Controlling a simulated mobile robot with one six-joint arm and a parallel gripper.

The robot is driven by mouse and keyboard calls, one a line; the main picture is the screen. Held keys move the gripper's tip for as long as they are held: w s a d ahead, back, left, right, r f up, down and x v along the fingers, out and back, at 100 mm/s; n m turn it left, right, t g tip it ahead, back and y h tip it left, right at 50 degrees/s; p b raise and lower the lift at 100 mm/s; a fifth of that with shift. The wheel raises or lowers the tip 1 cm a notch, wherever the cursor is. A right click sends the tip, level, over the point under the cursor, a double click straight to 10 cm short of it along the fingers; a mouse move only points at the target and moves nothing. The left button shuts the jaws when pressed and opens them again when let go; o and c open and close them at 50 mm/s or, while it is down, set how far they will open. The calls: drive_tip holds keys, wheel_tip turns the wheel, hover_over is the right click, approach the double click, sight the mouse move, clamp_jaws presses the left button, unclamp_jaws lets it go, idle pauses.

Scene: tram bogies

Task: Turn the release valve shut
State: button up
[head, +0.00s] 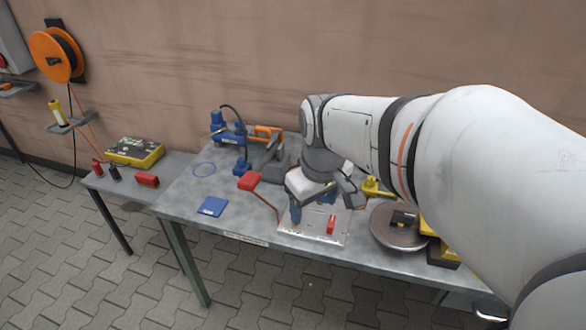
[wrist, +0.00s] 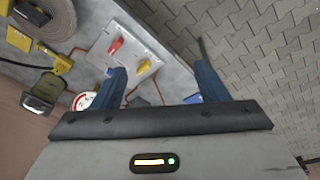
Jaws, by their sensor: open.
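A pale metal plate (head: 310,236) lies on the bench. In the wrist view the plate (wrist: 128,32) carries a red lever (wrist: 115,47) and a yellow lever (wrist: 145,67). No readable label shows which is the release valve. The red lever (head: 331,224) also shows in the head view; the yellow lever is hidden there by my gripper. My gripper (head: 312,211) points down over the plate, open and empty. In the wrist view the yellow lever appears between the blue fingers of my gripper (wrist: 160,67), nearer the left one; contact cannot be told.
A round metal disc (head: 398,228) with a dark block lies right of the plate. A yellow fitting (head: 371,187) is behind it. A red block (head: 249,181) with a red line and a blue pad (head: 212,206) lie left. A gauge (wrist: 84,100) shows in the wrist view.

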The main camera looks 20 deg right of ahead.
sight(332, 221)
drive_tip(key=shift+o, duration=0.2)
drive_tip(key=w+d+f+n+b, duration=0.2)
drive_tip(key=w+d+f+b, duration=0.1)
drive_tip(key=w+f, duration=0.1)
drive_tip(key=w+d+f+n+g+b, duration=0.1)
drive_tip(key=w+d+f+n+b, duration=0.2)
drive_tip(key=w+d+f+b, duration=0.1)
drive_tip(key=w+d+f+n+g+b, duration=0.1)
drive_tip(key=w+d+f+n+b, duration=0.1)
drive_tip(key=f, duration=0.5)
drive_tip(key=shift+w+d+f+n+b, duration=0.2)
drive_tip(key=shift+w+d+b, duration=0.2)
drive_tip(key=shift+w+d, duration=0.35)
drive_tip(key=shift+w+d+f+n+b, duration=0.2)
drive_tip(key=shift+w+d+b, duration=0.2)
drive_tip(key=shift+w, duration=0.55)
wheel_tip(332, 221, down, 8)
drive_tip(key=shift+r+b, duration=0.25)
drive_tip(key=shift+b, duration=0.35)
drive_tip(key=c, duration=1)
